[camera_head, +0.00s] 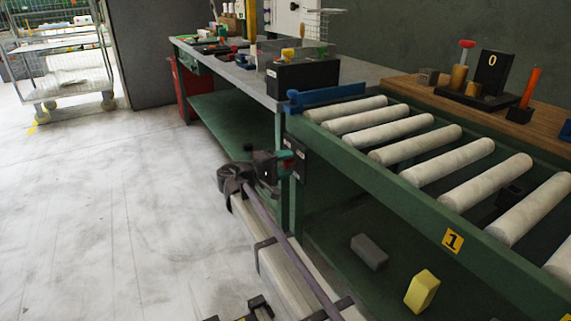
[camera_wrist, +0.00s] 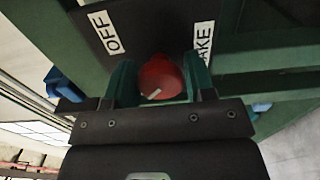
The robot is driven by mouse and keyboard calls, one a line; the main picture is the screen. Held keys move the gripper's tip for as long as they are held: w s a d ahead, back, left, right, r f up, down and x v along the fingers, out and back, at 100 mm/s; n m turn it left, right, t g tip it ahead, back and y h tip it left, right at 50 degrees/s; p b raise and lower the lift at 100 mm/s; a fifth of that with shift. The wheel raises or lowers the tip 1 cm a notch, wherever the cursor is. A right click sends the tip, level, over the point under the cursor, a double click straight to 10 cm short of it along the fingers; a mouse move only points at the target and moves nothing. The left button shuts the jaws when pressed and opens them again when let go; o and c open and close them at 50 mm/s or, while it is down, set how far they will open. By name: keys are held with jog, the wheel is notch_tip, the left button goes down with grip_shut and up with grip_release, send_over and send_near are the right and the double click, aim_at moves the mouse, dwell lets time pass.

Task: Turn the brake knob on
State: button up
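The red brake knob (camera_wrist: 160,78) shows in the wrist view on a dark panel (camera_wrist: 142,30), with a short white mark at its lower edge. An "OFF" label (camera_wrist: 113,33) is left of it. A partly covered label ending in "AKE" (camera_wrist: 204,42) is to its right. My gripper (camera_wrist: 160,75) has its two green fingers on either side of the knob, very close to it. Whether they touch it cannot be told. In the head view my gripper (camera_head: 288,160) is at the small panel (camera_head: 298,165) on the conveyor's leg, and it hides most of the knob.
The roller conveyor (camera_head: 452,160) is right of my gripper, and a green workbench (camera_head: 232,118) stands behind. A grey block (camera_head: 369,251) and a yellow block (camera_head: 422,291) lie below the rollers. The floor to the left is clear up to a wire cart (camera_head: 65,75).

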jog(key=o, duration=0.3)
jog(key=v, duration=1)
jog(key=shift+s+a, duration=0.2)
jog(key=shift+a, duration=0.15)
